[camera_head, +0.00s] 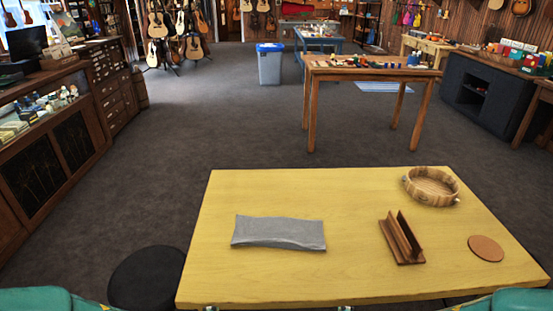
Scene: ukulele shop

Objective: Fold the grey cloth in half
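The grey cloth (279,232) lies on the left half of the yellow table (330,190). It is a wide, short strip with its long side running left to right. Its front edge is slightly wavy and raised, and I cannot tell how many layers it has. Nothing touches it. Only teal parts of my arms show at the bottom left and bottom right corners. Neither gripper can be seen.
A wooden holder (402,239) with upright slats stands right of the cloth. A round wooden tray (431,186) sits at the back right, and a brown coaster (486,248) at the right. A black round stool (146,279) is left of the table. Table space around the cloth is clear.

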